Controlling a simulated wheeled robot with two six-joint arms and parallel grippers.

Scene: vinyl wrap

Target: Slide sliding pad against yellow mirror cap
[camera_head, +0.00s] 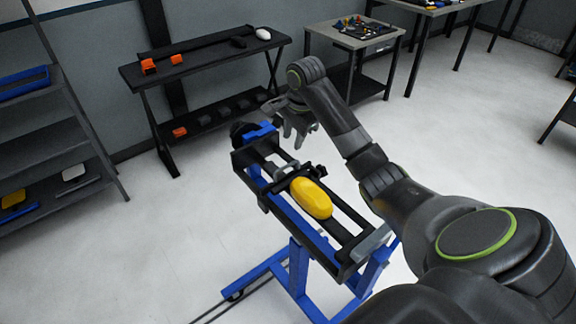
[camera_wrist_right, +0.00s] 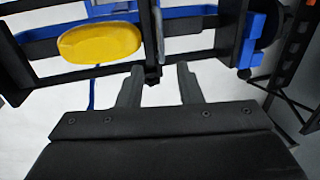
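The yellow mirror cap (camera_head: 311,198) lies on the rails of a black and blue fixture; it also shows in the right wrist view (camera_wrist_right: 100,43). A grey pad on a black crossbar (camera_head: 286,172) sits on the rails beside the cap's upper-left end. I cannot tell whether it touches the cap. A second grey block (camera_head: 371,243) is at the fixture's near end. My right gripper (camera_head: 295,131) is beside the fixture's far end. In the right wrist view its two fingers (camera_wrist_right: 160,84) are apart with nothing between them. My left gripper is out of view.
The fixture stands on a blue wheeled frame (camera_head: 297,268). A black bench (camera_head: 205,53) with orange and dark parts is behind it. A shelf (camera_head: 45,140) is at left, and a small table (camera_head: 355,35) is at the back. The floor around is clear.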

